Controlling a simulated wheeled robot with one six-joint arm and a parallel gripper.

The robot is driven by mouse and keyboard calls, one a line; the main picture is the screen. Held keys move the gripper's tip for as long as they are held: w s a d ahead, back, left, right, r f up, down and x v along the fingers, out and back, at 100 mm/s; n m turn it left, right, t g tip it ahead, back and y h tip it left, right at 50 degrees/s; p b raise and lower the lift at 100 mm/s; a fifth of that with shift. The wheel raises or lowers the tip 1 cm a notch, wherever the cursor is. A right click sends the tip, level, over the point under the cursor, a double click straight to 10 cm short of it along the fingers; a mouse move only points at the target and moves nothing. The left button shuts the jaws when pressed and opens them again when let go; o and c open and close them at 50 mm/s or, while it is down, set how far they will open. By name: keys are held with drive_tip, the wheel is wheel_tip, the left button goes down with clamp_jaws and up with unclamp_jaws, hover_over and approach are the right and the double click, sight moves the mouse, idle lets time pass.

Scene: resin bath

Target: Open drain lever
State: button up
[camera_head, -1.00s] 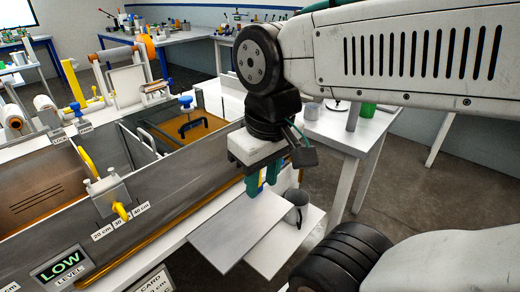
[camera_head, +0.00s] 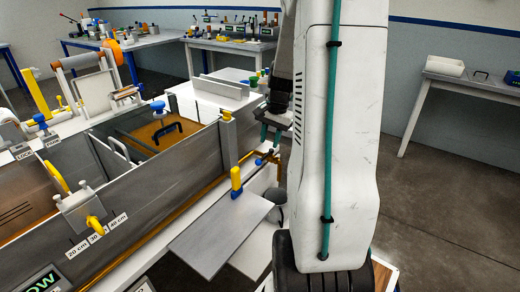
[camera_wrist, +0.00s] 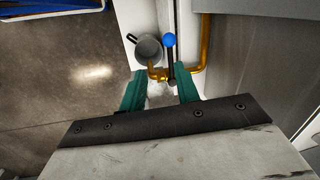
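The drain lever is a black bar with a blue ball end (camera_wrist: 169,41), on a brass pipe fitting (camera_wrist: 158,74) in the wrist view. In the head view the dark lever (camera_head: 263,159) sticks out beside the tank's near right corner. My gripper (camera_wrist: 159,72) is open, with its green fingers apart and nothing held. The lever lies just beyond the fingertips, closer to the right finger; I see no clear contact. In the head view my gripper (camera_head: 270,140) is above the lever, partly hidden by my arm.
The metal tank (camera_head: 140,195) is to the left.

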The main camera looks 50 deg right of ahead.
sight(266, 155)
drive_tip(key=shift+m+t+h, duration=0.3)
drive_tip(key=shift+m, duration=0.4)
drive_tip(key=w+f, duration=0.1)
drive_tip(key=f, duration=0.1)
drive_tip(key=w+d+f, duration=0.1)
drive_tip(key=f, duration=0.2)
drive_tip(key=w+d+f, duration=0.1)
drive_tip(key=f, duration=0.1)
drive_tip(key=shift+d+f, duration=0.2)
drive_tip(key=shift+f, duration=0.2)
clamp_jaws()
